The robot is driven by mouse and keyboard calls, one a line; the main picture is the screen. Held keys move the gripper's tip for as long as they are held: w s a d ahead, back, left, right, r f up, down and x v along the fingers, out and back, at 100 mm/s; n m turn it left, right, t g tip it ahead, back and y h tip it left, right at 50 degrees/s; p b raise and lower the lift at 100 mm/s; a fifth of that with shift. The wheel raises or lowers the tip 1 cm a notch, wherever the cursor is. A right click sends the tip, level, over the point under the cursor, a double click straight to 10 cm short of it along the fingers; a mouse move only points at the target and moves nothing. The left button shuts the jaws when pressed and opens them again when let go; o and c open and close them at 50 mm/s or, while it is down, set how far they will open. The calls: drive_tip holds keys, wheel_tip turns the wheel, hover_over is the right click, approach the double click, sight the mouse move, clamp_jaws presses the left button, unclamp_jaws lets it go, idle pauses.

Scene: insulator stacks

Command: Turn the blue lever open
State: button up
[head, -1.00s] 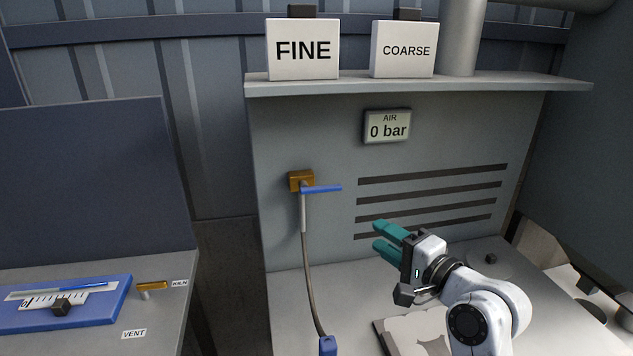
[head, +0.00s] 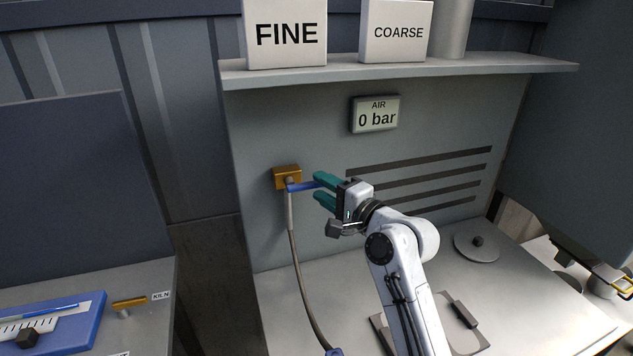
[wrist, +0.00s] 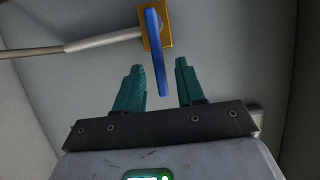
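The blue lever (head: 302,186) points sideways to the right from a brass valve block (head: 287,172) on the grey panel. My gripper (head: 319,188) has teal fingers and is open at the lever's right end. In the wrist view the lever (wrist: 158,50) runs down between the two fingertips of my gripper (wrist: 158,67), with a gap visible on each side. The fingers are not closed on it. In the head view the upper finger partly hides the lever's free end. The air display (head: 376,115) reads 0 bar.
A hose (head: 299,270) hangs from the valve down to the bench. A shelf (head: 400,68) with FINE and COARSE boxes is above. A blue tray (head: 85,335) and a brass handle marked KILN (head: 128,303) are on the left bench. A round disc (head: 477,249) lies at right.

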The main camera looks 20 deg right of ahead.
drive_tip(key=shift+x, duration=1.3)
drive_tip(key=shift+c, duration=0.2)
clamp_jaws()
